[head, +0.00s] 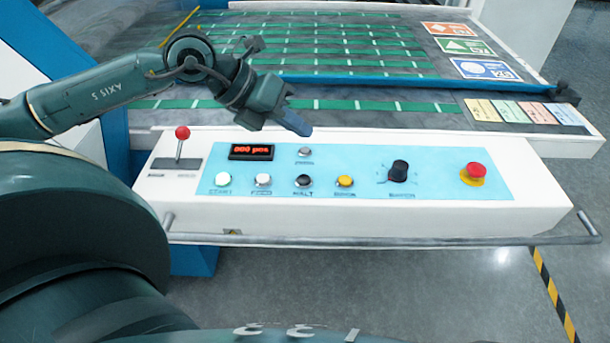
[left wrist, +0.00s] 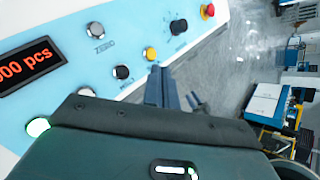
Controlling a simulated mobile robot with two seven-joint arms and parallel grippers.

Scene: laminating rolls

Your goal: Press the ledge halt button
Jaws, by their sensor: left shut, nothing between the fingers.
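The halt button (head: 303,181) is a black round button labelled HALT in the lower row of the light blue control panel (head: 400,205) on the white ledge. In the left wrist view the black halt button (left wrist: 122,72) shows left of the fingers. My left gripper (head: 303,130) is shut and empty. In the head view its fingertips appear above the panel's back edge, behind the halt button and apart from it. The fingers also show in the left wrist view (left wrist: 160,84). My right gripper is not in view.
Beside the halt button are a white button (head: 263,180) and a yellow button (head: 345,181). A grey button (head: 305,151), a black knob (head: 398,171), a red stop button (head: 474,172) and a red-balled lever (head: 182,133) share the ledge. A rail (head: 400,241) runs along the front.

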